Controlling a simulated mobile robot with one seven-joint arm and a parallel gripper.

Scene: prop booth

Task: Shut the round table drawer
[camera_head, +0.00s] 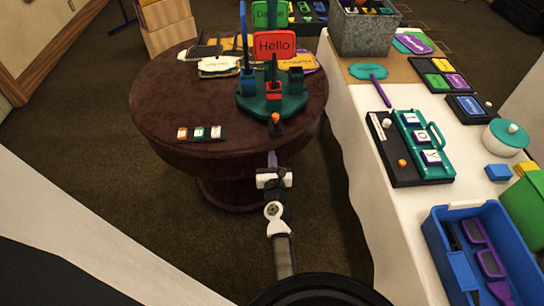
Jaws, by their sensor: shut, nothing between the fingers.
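The round table (160,105) has a dark brown top and stands left of centre on a thick base. I cannot make out its drawer as a separate part; the front side near my gripper is partly covered by the gripper and arm. My gripper (272,160) is shut and empty, at the table's front right side just below the rim. Whether its tips touch the table I cannot tell.
A teal round stand (258,103) with a red "Hello" sign (274,45) is on the round table, beside a row of small blocks (199,133). A white-covered table (360,215) stands close on the right, with a blue crate (440,245). Carpet (130,185) is clear at left.

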